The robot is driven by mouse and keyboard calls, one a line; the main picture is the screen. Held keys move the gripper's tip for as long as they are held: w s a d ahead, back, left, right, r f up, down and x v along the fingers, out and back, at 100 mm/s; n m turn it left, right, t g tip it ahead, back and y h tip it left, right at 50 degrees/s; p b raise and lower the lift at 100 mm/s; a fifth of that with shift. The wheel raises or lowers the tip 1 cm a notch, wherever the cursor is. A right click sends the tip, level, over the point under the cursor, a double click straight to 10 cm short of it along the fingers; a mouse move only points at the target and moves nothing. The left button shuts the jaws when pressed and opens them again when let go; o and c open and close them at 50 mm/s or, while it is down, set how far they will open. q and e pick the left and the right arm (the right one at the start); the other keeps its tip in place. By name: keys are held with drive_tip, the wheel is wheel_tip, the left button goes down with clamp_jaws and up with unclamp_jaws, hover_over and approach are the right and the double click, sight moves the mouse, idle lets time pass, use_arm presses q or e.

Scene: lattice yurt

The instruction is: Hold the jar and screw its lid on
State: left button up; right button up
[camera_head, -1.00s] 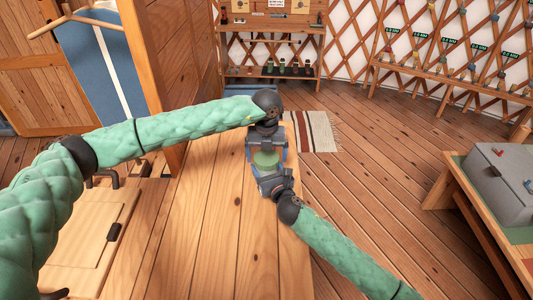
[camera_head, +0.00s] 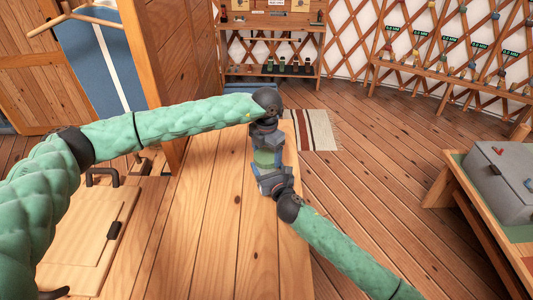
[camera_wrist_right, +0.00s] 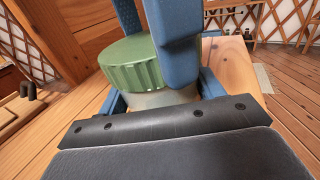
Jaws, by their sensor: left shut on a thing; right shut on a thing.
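The jar (camera_wrist_right: 160,98) is a pale grey-green body, seen in the right wrist view under its lid. The lid (camera_wrist_right: 130,64) is green with a ribbed rim and sits over the jar's top; I cannot tell how far down it is threaded. It also shows in the head view (camera_head: 266,157), between my grippers. My left gripper (camera_head: 267,150) has its blue fingers shut on the lid, one finger covering its right part. My right gripper (camera_head: 268,172) is shut on the jar, its blue fingers low on either side. Most of the jar is hidden.
The jar is held over the far right end of the wooden counter (camera_head: 215,235), whose nearer surface is bare. A wooden panel (camera_head: 155,70) rises close behind my left arm. A bench with a grey box (camera_head: 502,180) stands at the right.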

use_arm(q)
drive_tip(key=m, duration=0.5)
drive_tip(key=shift+m, duration=0.4)
drive_tip(key=m, duration=0.4)
drive_tip(key=o, duration=1.1)
drive_tip(key=shift+r, duration=2.25)
drive_tip(key=shift+f, duration=0.1)
drive_tip(key=shift+c, duration=0.5)
